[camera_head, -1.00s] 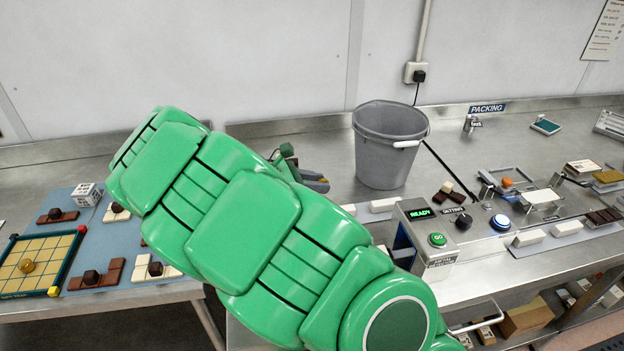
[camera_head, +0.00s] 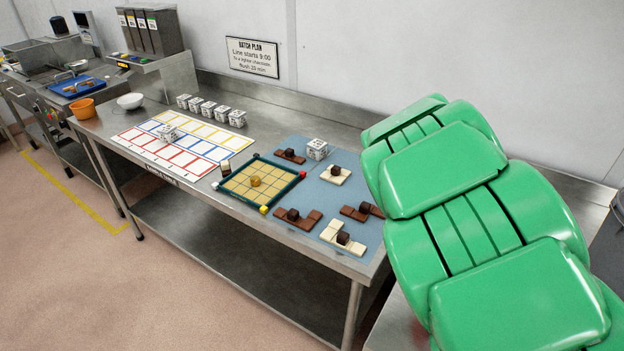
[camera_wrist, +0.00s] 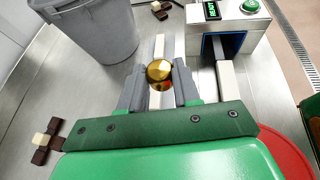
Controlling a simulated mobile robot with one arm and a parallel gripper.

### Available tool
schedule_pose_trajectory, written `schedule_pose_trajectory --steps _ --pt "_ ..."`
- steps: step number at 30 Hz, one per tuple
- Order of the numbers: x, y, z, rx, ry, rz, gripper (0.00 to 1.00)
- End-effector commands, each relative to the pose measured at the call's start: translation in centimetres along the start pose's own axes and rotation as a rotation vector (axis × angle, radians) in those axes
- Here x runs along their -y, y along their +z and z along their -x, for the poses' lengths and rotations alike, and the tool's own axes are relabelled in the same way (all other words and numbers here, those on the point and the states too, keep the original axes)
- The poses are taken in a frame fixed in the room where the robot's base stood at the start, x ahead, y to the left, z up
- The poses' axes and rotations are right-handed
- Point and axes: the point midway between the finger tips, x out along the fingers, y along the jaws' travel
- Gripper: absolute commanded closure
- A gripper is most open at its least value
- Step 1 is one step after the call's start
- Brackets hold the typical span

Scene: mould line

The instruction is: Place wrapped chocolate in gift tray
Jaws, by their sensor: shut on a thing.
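My gripper (camera_wrist: 160,86) is shut on a gold wrapped chocolate (camera_wrist: 159,70) in the wrist view, with one grey finger at each side. The held chocolate is above the steel worktop in that picture. In the head view my green arm hides the gripper. The gift tray (camera_head: 278,194), dark-rimmed with a tan grid of cells, lies on the table left of my arm. One gold chocolate (camera_head: 255,181) sits in a cell near its middle, and the other cells look empty.
A blue-grey mat (camera_head: 310,220) beside the tray bears several brown and cream pieces and a white patterned cube (camera_head: 317,149). A colour-ruled sheet (camera_head: 185,145) lies left of the tray. The wrist view shows a grey bucket (camera_wrist: 100,35) and a control box (camera_wrist: 228,25).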

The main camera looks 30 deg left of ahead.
Motion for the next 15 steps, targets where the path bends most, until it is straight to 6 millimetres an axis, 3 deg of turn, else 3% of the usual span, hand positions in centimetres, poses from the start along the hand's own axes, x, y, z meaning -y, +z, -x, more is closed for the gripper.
schedule_pose_trajectory --steps 8,15 --pt "0.0 3.4 1.5 0.001 0.001 -0.003 0.97" --pt "-2.5 2.7 2.3 0.002 0.1 0.041 0.97"
